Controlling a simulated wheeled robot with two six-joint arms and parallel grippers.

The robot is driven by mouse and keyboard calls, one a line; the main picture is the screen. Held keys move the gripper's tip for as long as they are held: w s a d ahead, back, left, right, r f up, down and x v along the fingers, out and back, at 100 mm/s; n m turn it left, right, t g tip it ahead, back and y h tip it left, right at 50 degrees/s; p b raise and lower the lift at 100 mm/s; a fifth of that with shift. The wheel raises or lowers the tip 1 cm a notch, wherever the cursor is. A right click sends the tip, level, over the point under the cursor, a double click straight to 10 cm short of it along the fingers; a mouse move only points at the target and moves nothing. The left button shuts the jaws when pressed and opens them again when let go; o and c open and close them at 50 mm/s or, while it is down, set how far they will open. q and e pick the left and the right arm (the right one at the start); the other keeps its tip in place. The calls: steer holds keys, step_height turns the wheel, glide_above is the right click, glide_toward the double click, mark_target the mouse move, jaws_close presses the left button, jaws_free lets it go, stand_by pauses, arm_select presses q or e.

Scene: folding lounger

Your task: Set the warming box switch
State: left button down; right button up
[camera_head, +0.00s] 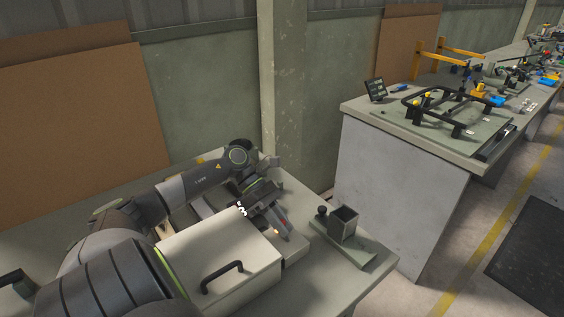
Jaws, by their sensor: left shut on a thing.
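The warming box (200,262) is a cream box with a black handle on its lid, standing on the near bench. A small orange light (276,231) and a red spot show at its right back corner. My left arm reaches over the back of the box from the left. My left gripper (275,220) points down at that corner, by the lights. It is shut on a small part there, which seems to be the switch; the fingers largely hide it.
A small fixture with a square open-topped metal cup (343,224) and a black knob stands to the right on the bench (318,272). A second bench (400,165) beyond a gap holds a black tubular frame. A wall and a pillar (284,90) stand behind.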

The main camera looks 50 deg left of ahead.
arm_select(q)
steer(key=shift+f, duration=0.1)
steer(key=c, duration=1.3)
jaws_free()
steer(key=shift+b+v, duration=2.05)
steer(key=shift+v, duration=6.7)
steer(key=shift+d, duration=0.1)
